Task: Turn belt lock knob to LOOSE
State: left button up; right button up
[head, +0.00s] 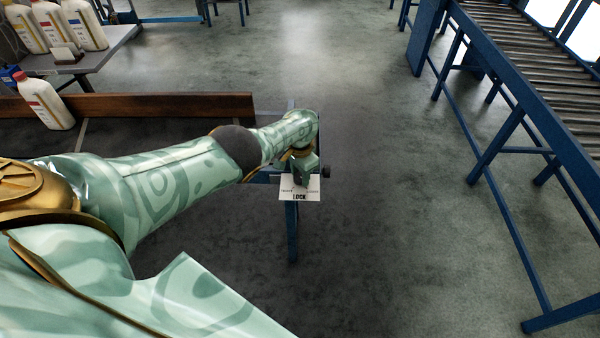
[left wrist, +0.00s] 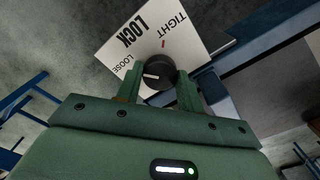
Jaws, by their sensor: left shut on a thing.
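In the left wrist view the plate (left wrist: 115,50) shows TIGHT, LOCK and LOOSE, with a small red mark near TIGHT. The round black belt lock knob (left wrist: 161,66) has a white pointer line on its face, lying toward the LOOSE side of the plate. My left gripper (head: 303,168) is over the plate; in its wrist view the green fingers (left wrist: 159,82) are on both sides of the knob, shut on it. The gripper hides the knob in the head view.
A dark conveyor bed with a brown rail (head: 170,105) lies behind my left arm, with a white bottle (head: 45,103) on it. Several bottles stand on a table (head: 105,40) at back left. A roller conveyor (head: 530,85) is at right. Floor between is clear.

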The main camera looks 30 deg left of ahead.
aim_at(300, 176)
pick_arm(q)
jog(key=shift+n, duration=0.6)
jog(key=o, duration=1)
notch_tip(300, 176, up, 16)
jog(key=p, duration=1.3)
jog(key=shift+r, duration=0.2)
